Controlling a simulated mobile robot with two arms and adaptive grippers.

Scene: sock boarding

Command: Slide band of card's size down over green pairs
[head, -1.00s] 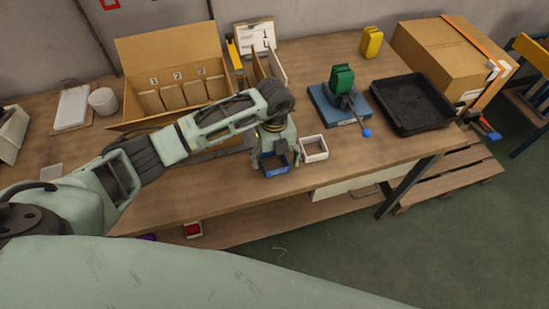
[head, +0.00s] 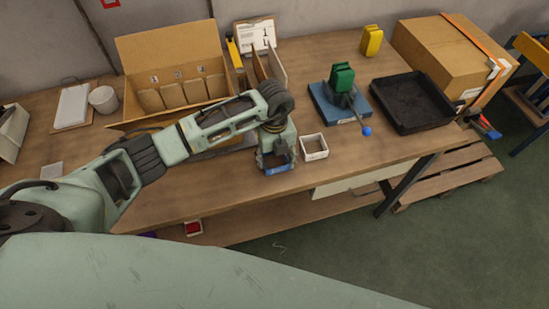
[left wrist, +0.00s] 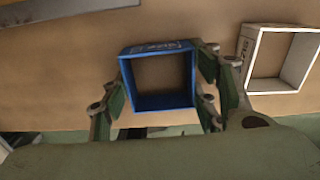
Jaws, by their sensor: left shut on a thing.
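My left gripper (head: 275,158) is shut on a blue square band (head: 279,169) near the front edge of the bench. In the left wrist view the blue band (left wrist: 157,105) sits between the two fingers, its opening empty, with lettering on one side too small to read. A white square band (head: 313,146) stands on the bench just right of it and also shows in the left wrist view (left wrist: 250,58). The green pairs (head: 342,77) stand upright on a blue stand (head: 325,100) farther back right. A card (head: 257,36) leans at the back; its print is unclear. My right gripper is not in view.
A black tray (head: 412,102) and a cardboard box (head: 450,55) are on the right. An open box with numbered slots (head: 170,45) stands at the back left. A yellow thing (head: 371,41) stands behind the stand. The stand has a blue-knobbed lever (head: 366,131).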

